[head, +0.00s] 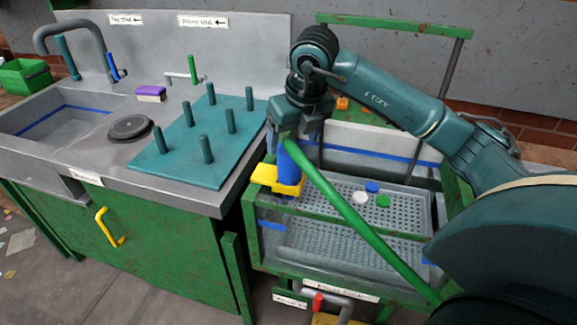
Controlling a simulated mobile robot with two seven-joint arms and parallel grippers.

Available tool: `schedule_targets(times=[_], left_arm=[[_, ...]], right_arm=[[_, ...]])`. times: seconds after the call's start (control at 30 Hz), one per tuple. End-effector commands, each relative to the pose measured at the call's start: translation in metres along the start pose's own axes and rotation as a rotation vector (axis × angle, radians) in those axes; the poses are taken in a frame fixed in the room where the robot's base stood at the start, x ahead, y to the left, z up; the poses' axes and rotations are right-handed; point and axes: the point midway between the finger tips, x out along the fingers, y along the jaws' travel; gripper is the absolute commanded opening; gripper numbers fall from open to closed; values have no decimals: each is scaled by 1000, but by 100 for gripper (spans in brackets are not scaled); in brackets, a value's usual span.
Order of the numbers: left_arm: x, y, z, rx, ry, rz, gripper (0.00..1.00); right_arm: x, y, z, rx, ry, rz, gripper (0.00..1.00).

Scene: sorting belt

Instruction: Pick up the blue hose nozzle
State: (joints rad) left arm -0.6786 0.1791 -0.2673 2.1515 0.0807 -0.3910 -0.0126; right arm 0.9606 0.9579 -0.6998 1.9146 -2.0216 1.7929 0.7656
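The blue hose nozzle (289,168) stands upright in a yellow holder (278,181) at the left rim of the green-framed rinse station. A green hose (352,218) runs from near its top down to the lower right. My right gripper (297,146) points down over the nozzle's top. Its fingers look spread, one on each side of the nozzle, with a gap showing on the right side. Contact with the nozzle cannot be made out, and its top is partly hidden by the gripper and hose. My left gripper is not in view.
A teal peg board (190,148) with several upright pegs lies on the steel counter to the left, beside a black disc (130,128) and a purple-topped sponge (151,93). A perforated rack (330,240) with small coloured discs fills the basin. A green rail (395,24) stands behind.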

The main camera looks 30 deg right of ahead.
Motion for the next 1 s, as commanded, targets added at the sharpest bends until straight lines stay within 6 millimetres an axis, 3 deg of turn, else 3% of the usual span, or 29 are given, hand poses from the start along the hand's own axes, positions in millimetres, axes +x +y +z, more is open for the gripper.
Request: schedule_targets(times=[0.23,0.5,0.8,1.0], left_arm=[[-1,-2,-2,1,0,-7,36],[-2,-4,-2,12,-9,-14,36],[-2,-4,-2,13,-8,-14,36],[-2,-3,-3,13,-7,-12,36]], right_arm=[[19,1,0,-2,3,2,75],[57,2,1,-2,2,3,75],[63,2,1,-3,-1,2,75],[62,2,1,-3,-1,2,59]])
